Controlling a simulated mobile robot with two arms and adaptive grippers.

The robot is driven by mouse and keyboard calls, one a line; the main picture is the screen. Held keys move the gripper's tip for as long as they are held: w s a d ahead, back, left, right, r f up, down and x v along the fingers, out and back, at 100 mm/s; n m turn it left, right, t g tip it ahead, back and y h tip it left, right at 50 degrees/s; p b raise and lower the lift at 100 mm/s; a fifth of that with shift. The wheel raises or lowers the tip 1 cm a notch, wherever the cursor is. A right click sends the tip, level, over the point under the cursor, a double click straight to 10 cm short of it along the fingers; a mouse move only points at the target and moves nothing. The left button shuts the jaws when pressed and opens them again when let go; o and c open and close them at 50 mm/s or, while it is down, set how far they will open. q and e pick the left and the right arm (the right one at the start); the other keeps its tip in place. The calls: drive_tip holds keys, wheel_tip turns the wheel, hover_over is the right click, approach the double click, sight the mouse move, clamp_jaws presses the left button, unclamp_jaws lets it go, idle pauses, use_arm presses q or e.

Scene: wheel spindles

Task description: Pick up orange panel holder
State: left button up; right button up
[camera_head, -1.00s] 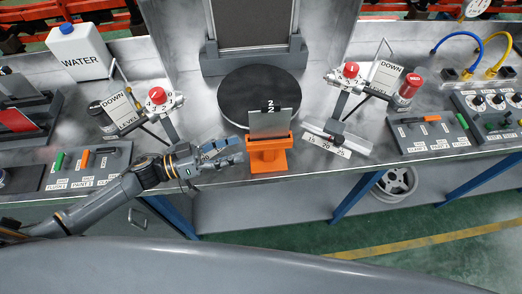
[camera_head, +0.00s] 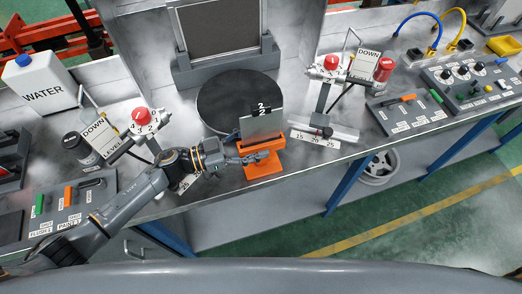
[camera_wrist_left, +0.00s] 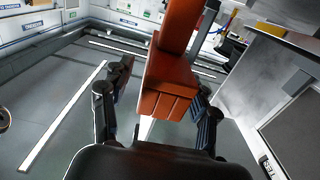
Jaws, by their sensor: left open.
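The orange panel holder (camera_head: 263,168) stands on the bench near its front edge. A grey panel (camera_head: 262,124) with a black "2" tag stands upright in it. My left gripper (camera_head: 250,154) is at the left side of the holder in the head view, and its fingers overlap the holder's upper part there. In the left wrist view the orange holder (camera_wrist_left: 168,92) shows between the spread fingers of my left gripper (camera_wrist_left: 161,85). The gripper is open; I cannot tell whether a finger touches the holder. My right gripper is not in view.
A round black turntable (camera_head: 238,101) lies behind the holder. Red-knobbed fixtures (camera_head: 331,64) stand to both sides, with a numbered plate (camera_head: 318,139) at right. A white water container (camera_head: 42,88) is at far left. Switch panels (camera_head: 402,112) flank the work area.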

use_arm(q)
drive_tip(key=shift+x, duration=0.9)
drive_tip(key=shift+c, duration=0.5)
drive_tip(key=c, duration=0.4)
clamp_jaws()
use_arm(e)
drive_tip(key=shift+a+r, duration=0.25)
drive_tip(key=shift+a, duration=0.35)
use_arm(q)
drive_tip(key=shift+r, duration=0.2)
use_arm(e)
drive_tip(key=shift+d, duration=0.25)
